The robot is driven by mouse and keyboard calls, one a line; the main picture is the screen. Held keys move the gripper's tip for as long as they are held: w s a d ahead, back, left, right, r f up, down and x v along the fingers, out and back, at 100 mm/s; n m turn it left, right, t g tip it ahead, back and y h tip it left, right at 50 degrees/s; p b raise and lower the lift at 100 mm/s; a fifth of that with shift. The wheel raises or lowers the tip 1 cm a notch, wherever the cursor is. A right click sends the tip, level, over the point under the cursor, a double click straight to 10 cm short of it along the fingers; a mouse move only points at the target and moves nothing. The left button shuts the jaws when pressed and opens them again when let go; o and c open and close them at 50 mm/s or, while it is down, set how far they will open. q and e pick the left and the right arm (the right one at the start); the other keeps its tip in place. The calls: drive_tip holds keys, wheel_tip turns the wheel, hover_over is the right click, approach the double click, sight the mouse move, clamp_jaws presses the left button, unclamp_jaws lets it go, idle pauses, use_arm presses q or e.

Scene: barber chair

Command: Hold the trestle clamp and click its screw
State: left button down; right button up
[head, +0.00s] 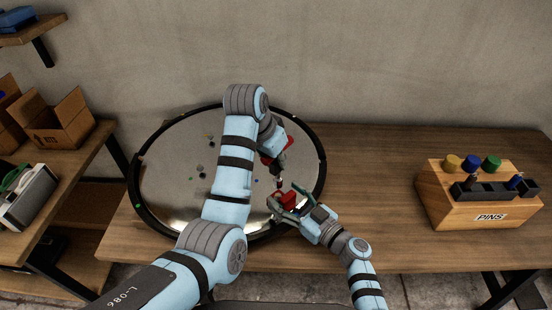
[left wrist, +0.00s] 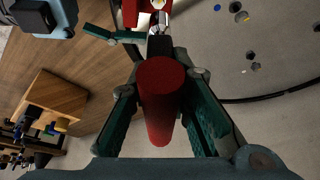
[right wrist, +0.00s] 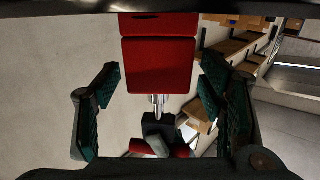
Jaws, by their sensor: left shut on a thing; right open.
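My left gripper (head: 279,165) is shut on a dark red cylinder (left wrist: 160,85), whose round end faces the left wrist camera. Beyond it, a black piece and a chrome part (left wrist: 161,20) lead toward a red block (left wrist: 130,12). The same red block (head: 284,199) sits at my right gripper (head: 292,203), and it fills the upper middle of the right wrist view (right wrist: 160,65). My right gripper is open, its teal fingers on either side of the block with gaps. A chrome shaft (right wrist: 158,105) runs below the block. I cannot tell whether cylinder and block are joined.
A round black-rimmed mirror-like disc (head: 165,185) with several small scattered bits lies on the wooden table (head: 380,175). A wooden PINS box (head: 455,205) with coloured pins stands at right. Shelves with a cardboard box (head: 60,120) are at left. The table between disc and PINS box is clear.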

drive_tip(key=v, duration=1.3)
drive_tip(key=w+d+r+n+t+h, duration=0.1)
drive_tip(key=w+d+r+t+h, duration=0.1)
drive_tip(key=d, duration=0.5)
drive_tip(key=w+d+r+n+t+h, duration=0.1)
drive_tip(key=d+r+h, duration=0.1)
drive_tip(key=d, duration=0.6)
drive_tip(key=w+d+r+n+t+h, duration=0.1)
drive_tip(key=w+d+r+t+h, duration=0.1)
drive_tip(key=d, duration=0.6)
drive_tip(key=shift+w+r+t+h, duration=0.3)
drive_tip(key=shift+r+h, duration=0.3)
drive_tip(key=shift+h, duration=0.5)
